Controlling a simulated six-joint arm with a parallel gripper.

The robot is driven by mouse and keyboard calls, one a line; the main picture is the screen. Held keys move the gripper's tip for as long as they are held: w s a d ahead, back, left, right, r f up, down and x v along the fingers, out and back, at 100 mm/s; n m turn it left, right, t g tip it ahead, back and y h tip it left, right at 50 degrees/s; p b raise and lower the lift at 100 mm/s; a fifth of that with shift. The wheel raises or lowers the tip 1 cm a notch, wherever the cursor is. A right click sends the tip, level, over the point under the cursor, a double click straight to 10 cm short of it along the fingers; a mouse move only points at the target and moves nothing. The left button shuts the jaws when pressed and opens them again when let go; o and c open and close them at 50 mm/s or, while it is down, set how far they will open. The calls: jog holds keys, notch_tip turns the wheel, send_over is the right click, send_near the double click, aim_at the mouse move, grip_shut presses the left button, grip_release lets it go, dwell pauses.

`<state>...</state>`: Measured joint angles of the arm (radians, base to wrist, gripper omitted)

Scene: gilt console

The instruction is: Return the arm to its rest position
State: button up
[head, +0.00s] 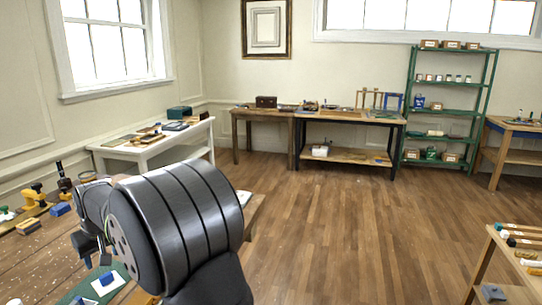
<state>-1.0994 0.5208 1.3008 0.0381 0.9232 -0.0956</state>
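My arm fills the lower middle of the head view, with a large dark grey ribbed joint in front. My gripper (96,258) shows only in part at the left of that joint, above the wooden workbench (50,262). It is small and partly hidden by the arm, so I cannot tell whether it is open or shut. Below it, a green mat (76,294) carries a white piece with a small blue block (107,279) on it. I see no object clearly held.
A yellow tool (33,197), a dark upright tool (64,182) and a blue block (60,209) stand on the bench's left. A white table (150,151), further benches and a green shelf (408,112) line the walls. The wooden floor (345,225) is open.

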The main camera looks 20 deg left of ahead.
aim_at(106, 275)
jog(key=x, duration=0.9)
jog(key=shift+f, duration=0.3)
jog(key=r, duration=0.5)
jog(key=shift+w+d+r, duration=0.1)
jog(key=shift+w+d, duration=0.1)
jog(key=shift+d, duration=0.05)
jog(key=w+d+r, duration=0.6)
jog(key=d, duration=0.4)
jog(key=w+d+f+m+t+h, duration=0.1)
jog(key=w+d+f+m, duration=0.2)
jog(key=w+d, duration=0.45)
jog(key=w+d+f+m+h, duration=0.1)
jog(key=w+d+f+m, duration=0.3)
jog(key=d, duration=0.6)
jog(key=w+d+f+m+t+h, duration=0.1)
jog(key=w+d+m, duration=0.2)
jog(key=w+d, duration=0.5)
jog(key=d+f+m, duration=0.1)
jog(key=d+f, duration=0.2)
jog(key=d, duration=0.5)
jog(key=d+f+m+h, duration=0.1)
jog(key=d+f, duration=0.3)
jog(key=d, duration=0.4)
jog(key=d+f+m, duration=0.2)
jog(key=d+f, duration=0.2)
jog(key=d, duration=0.4)
jog(key=shift+s+f+m+t+h, duration=0.25)
jog(key=shift+s+m+t+h, duration=0.05)
